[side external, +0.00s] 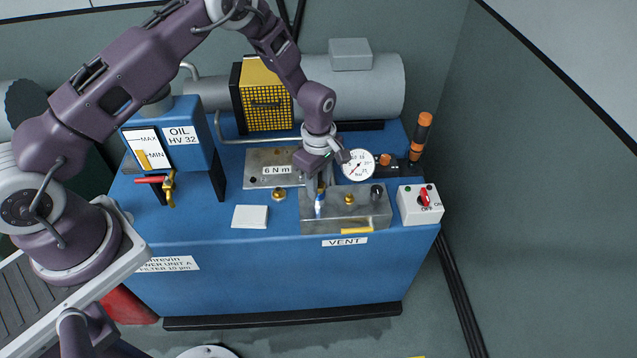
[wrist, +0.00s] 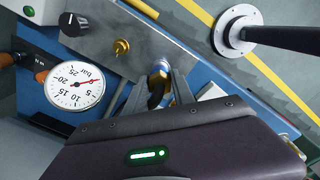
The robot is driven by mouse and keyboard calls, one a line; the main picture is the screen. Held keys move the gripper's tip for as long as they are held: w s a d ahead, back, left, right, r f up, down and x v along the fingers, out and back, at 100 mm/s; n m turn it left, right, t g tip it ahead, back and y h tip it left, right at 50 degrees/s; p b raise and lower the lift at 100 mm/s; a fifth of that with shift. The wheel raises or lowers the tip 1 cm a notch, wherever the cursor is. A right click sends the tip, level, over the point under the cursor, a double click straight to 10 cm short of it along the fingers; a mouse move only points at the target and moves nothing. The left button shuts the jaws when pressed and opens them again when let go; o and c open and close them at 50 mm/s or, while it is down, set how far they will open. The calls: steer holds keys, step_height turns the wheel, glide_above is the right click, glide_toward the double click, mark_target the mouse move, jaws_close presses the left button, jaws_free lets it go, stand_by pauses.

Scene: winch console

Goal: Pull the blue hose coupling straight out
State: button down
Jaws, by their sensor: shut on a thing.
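The blue hose coupling (side external: 319,204) stands at the left part of the grey metal block (side external: 371,212), on top of the blue power unit. Part of the coupling is hidden between the fingers. I cannot tell whether it is still seated.
A brass fitting (side external: 349,199) and a black knob (side external: 377,192) stand close to the right on the block. A pressure gauge (side external: 358,165) is just behind. A switch box (side external: 421,204) with a red knob is farther right. A white pad (side external: 250,216) lies left.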

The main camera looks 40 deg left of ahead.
steer(key=shift+r, duration=2.05)
steer(key=shift+r, duration=0.1)
steer(key=shift+r, duration=1.4)
